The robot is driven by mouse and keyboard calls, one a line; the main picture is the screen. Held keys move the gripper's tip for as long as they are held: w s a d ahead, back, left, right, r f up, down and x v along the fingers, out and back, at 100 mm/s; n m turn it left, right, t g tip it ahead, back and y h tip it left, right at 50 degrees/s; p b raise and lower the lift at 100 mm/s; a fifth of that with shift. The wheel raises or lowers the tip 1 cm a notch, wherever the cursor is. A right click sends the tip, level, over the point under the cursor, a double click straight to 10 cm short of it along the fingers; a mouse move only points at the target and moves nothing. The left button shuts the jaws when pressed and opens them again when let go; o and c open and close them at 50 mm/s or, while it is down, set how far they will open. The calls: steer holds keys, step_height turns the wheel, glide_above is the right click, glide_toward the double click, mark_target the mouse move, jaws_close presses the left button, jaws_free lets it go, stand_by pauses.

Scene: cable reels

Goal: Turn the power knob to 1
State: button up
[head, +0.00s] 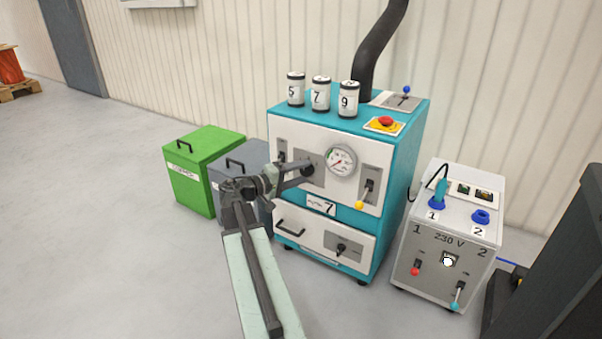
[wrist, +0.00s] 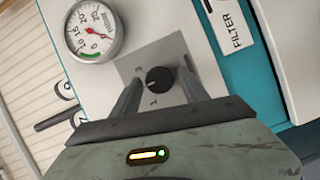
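The black power knob (wrist: 159,80) sits on a grey plate (wrist: 152,64) on the machine's white front panel, beside the round gauge (wrist: 95,31). Small marks stand on the plate near the knob, one reading like 1; I cannot surely tell which one the knob points to. My gripper (wrist: 160,77) is open, with one finger on each side of the knob; gaps seem to show between fingers and knob.
The teal machine (head: 395,190) has a yellow-tipped lever (head: 360,204), a lower dark knob (head: 341,248) and a red emergency button (head: 386,121). Three numbered cans (head: 321,95) stand on top. A grey 230 V box (head: 430,255) stands right, green (head: 190,190) and grey bins left.

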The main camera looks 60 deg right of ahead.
steer(key=v, duration=0.7)
steer(key=shift+a+p, duration=0.3)
steer(key=shift+a, duration=0.1)
steer(key=shift+w+r, duration=0.1)
